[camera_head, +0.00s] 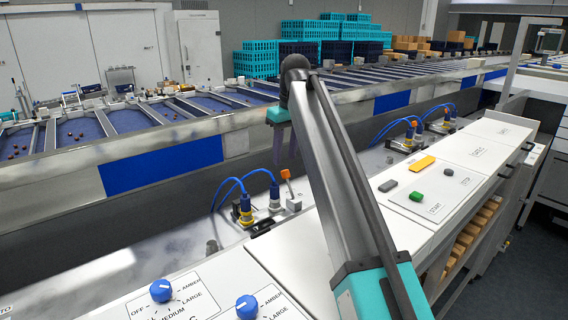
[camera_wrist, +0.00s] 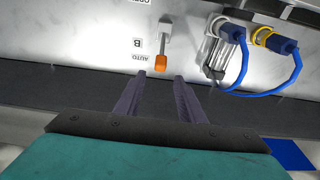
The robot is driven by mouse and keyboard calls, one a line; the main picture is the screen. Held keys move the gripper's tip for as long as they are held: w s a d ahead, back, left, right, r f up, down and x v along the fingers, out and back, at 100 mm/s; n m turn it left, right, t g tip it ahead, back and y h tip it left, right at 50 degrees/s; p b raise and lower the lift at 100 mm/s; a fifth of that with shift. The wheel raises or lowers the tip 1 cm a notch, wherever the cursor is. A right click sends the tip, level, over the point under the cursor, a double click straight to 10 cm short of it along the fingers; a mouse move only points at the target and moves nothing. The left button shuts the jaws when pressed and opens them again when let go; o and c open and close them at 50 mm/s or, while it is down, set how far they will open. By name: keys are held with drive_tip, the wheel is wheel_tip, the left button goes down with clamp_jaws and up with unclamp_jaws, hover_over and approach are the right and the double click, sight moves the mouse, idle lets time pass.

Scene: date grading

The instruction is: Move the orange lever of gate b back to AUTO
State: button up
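A lever with an orange tip (camera_head: 285,174) stands on a grey base between the conveyor and the white cabinets in the head view. In the wrist view the orange tip (camera_wrist: 161,67) lies at the lower end of a pale rod. Labels B (camera_wrist: 137,43) and AUTO (camera_wrist: 124,57) are left of it; a partly cut-off label near the top appears to read OPEN. I cannot tell the lever's exact setting. My gripper (camera_head: 285,150) is above the lever, fingers pointing down. In the wrist view my gripper (camera_wrist: 158,75) has parted, empty fingers; the tip shows just beyond them.
Blue cables with yellow and white plugs (camera_wrist: 265,38) sit beside the lever. More orange-tipped levers (camera_head: 413,124) stand farther along. Knobs (camera_head: 161,291) are on the near panel; a button panel (camera_head: 430,190) is at right. The long conveyor rail (camera_head: 160,150) runs behind the lever.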

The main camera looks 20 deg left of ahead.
drive_tip(key=shift+s+d+r+p, duration=0.15)
drive_tip(key=shift+r+p, duration=0.25)
drive_tip(key=shift+r, duration=0.3)
drive_tip(key=shift+w+d+r+p, duration=0.1)
drive_tip(key=shift+r+p, duration=0.25)
drive_tip(key=shift+r, duration=0.3)
